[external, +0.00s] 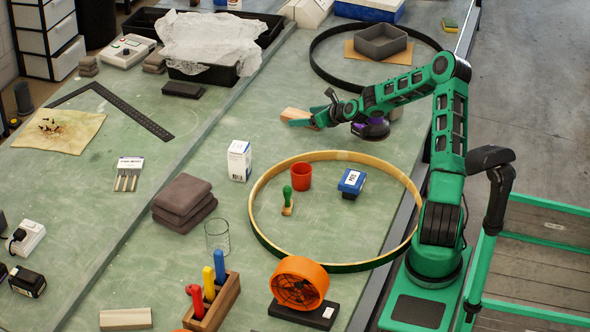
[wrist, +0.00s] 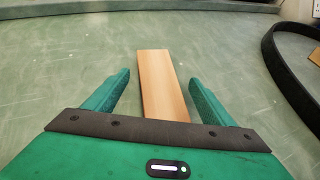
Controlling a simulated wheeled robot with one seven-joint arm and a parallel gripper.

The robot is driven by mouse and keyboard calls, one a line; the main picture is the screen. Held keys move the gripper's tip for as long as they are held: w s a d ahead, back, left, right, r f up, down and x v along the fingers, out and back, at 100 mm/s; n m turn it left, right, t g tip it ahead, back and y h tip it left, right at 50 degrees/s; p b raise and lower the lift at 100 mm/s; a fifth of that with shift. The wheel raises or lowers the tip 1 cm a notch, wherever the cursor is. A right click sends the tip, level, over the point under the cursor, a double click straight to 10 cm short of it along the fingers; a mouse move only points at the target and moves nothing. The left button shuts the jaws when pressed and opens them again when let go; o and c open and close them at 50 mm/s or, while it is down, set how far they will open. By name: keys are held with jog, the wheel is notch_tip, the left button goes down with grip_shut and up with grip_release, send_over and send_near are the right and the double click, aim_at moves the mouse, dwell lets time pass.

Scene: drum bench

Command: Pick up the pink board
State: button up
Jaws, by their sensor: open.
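A pinkish-tan wooden board (external: 294,114) lies on the green bench in the upper middle of the external view, partly hidden by my gripper (external: 308,117). In the wrist view the board (wrist: 162,82) lies lengthwise, pointing away from me. My gripper (wrist: 160,77) is open, with one green finger on each side of the board and a visible gap at both sides. The board's near end is hidden behind the gripper body. I cannot tell how high the fingertips are above the bench.
A large black hoop (external: 318,66) with a grey tray (external: 380,42) inside lies beyond the arm. A purple-and-black round object (external: 371,130) is under my wrist. A wooden hoop (external: 262,232) surrounds a red cup (external: 301,176). A white box (external: 239,161) stands at left. Bench left of the board is clear.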

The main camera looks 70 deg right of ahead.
jog(key=c, duration=1.4)
jog(key=shift+r, duration=0.5)
jog(key=r, duration=0.3)
jog(key=shift+w+a+r, duration=0.1)
jog(key=shift+a+r, duration=0.25)
jog(key=shift+a, duration=0.05)
jog(key=a+r, duration=0.2)
jog(key=a, duration=0.1)
jog(key=a+r, duration=0.2)
jog(key=a, duration=0.2)
jog(key=a+r, duration=0.2)
jog(key=a, duration=0.1)
jog(key=shift+w+a+r, duration=0.15)
jog(key=shift+w+a, duration=0.05)
jog(key=shift+a, duration=0.2)
